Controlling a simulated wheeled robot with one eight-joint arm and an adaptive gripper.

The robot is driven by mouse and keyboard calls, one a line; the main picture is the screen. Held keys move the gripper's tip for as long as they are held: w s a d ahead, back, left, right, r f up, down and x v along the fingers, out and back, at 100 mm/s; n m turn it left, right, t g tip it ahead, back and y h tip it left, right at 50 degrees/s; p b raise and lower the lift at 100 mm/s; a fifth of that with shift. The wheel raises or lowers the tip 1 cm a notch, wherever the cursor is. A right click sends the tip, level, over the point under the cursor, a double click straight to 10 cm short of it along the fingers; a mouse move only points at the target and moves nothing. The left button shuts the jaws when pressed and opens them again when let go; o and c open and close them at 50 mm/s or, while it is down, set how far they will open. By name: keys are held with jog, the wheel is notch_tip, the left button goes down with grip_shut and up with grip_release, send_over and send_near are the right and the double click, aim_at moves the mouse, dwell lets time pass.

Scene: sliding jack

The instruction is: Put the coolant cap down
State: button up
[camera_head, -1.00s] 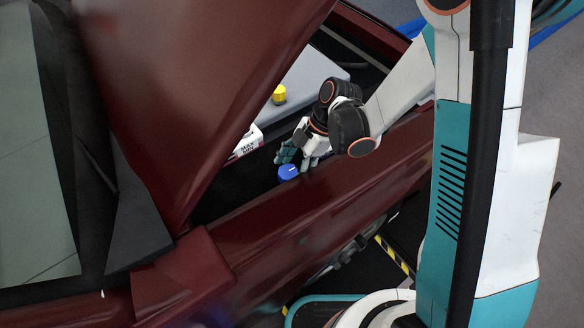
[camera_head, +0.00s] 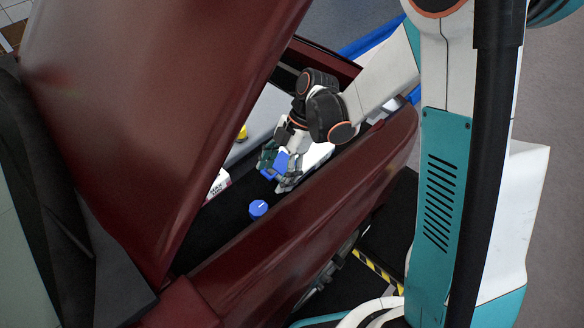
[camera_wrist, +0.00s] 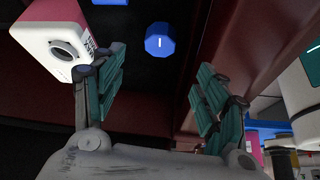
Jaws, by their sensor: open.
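The coolant cap (camera_head: 258,208) is a blue round cap with a white mark. It rests on a dark surface inside the red vehicle's open bay, beside the inner edge of the red body panel. It also shows in the wrist view (camera_wrist: 160,40), beyond my fingertips and apart from both. My gripper (camera_head: 278,170) is open, above and to the right of the cap in the head view. Its spread teal fingers show in the wrist view (camera_wrist: 161,75) with no cap held. A blue patch shows between the fingers in the head view; I cannot tell what it is.
A white and pink reservoir (camera_wrist: 66,33) with a MAX label and a dark round opening stands left of the cap. A yellow cap (camera_head: 242,132) is farther back. The raised red hood (camera_head: 150,110) and red side panel (camera_head: 310,220) bound the bay closely.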

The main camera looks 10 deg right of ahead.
jog(key=s+d+r+m+t+h, duration=0.2)
jog(key=s+d+r+m+t, duration=0.3)
jog(key=d+r+m, duration=0.3)
jog(key=s+d+r+m+t+h, duration=0.3)
jog(key=s+d+r+m, duration=0.4)
jog(key=r+m, duration=0.4)
jog(key=shift+d+m+t, duration=0.45)
jog(key=shift+m+t, duration=0.45)
jog(key=shift+m, duration=1.1)
jog(key=shift+c, duration=0.3)
